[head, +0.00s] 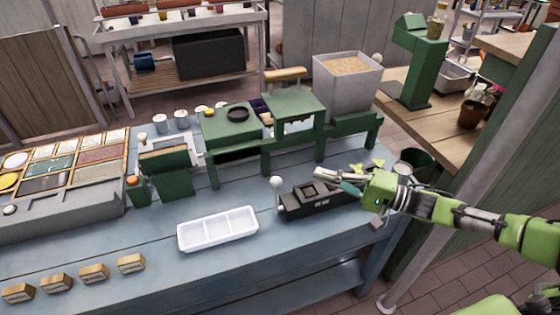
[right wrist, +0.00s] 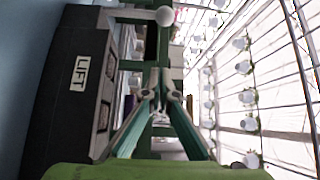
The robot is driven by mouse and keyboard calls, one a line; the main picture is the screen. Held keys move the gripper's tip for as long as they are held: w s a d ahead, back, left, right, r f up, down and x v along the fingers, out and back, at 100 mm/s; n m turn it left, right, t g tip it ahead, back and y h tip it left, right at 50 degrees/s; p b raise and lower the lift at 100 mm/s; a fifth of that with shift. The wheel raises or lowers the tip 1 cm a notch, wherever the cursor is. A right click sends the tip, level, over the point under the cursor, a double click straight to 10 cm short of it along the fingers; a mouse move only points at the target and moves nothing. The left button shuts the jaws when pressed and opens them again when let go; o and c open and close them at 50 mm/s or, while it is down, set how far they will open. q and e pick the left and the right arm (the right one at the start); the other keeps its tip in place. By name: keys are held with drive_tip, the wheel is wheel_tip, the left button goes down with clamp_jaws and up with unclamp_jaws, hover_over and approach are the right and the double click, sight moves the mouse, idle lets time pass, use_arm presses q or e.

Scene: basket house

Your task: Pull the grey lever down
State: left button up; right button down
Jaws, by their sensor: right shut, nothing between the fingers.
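A black box (head: 310,203) lies on the blue-grey bench, and its label reads LIFT in the right wrist view (right wrist: 62,80). At its left end stands a short grey lever (head: 279,197) with a white ball knob (head: 277,182). A white ball, apparently this knob (right wrist: 165,16), also shows at the top of the right wrist view. My right gripper (head: 328,177) is shut and empty, over the back edge of the box, pointing left. It is to the right of the lever and apart from it. My left gripper is out of view.
A white three-part tray (head: 218,229) lies left of the box. Green machinery (head: 293,106) and a grey hopper (head: 347,82) stand behind it. A dark green bucket (head: 415,160) is beyond my right arm. The bench front has free room.

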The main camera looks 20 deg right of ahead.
drive_tip(key=shift+w, duration=0.1)
drive_tip(key=shift+s+r, duration=0.25)
drive_tip(key=shift+s, duration=0.1)
drive_tip(key=shift+w+a, duration=0.3)
drive_tip(key=w+a+p, duration=0.1)
drive_tip(key=a, duration=0.1)
drive_tip(key=w+a+p, duration=0.1)
drive_tip(key=a, duration=0.2)
drive_tip(key=a+p, duration=0.1)
drive_tip(key=a, duration=0.2)
drive_tip(key=shift+w+a+p, duration=0.1)
drive_tip(key=shift+w+p, duration=0.3)
drive_tip(key=shift+s+r, duration=0.1)
drive_tip(key=shift+s, duration=0.15)
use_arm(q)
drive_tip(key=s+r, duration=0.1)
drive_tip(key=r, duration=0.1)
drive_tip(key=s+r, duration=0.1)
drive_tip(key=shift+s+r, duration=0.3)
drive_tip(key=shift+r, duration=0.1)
use_arm(e)
drive_tip(key=shift+a, duration=0.1)
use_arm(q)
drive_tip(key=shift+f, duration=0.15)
use_arm(e)
drive_tip(key=shift+s+f, duration=0.15)
drive_tip(key=shift+f, duration=0.05)
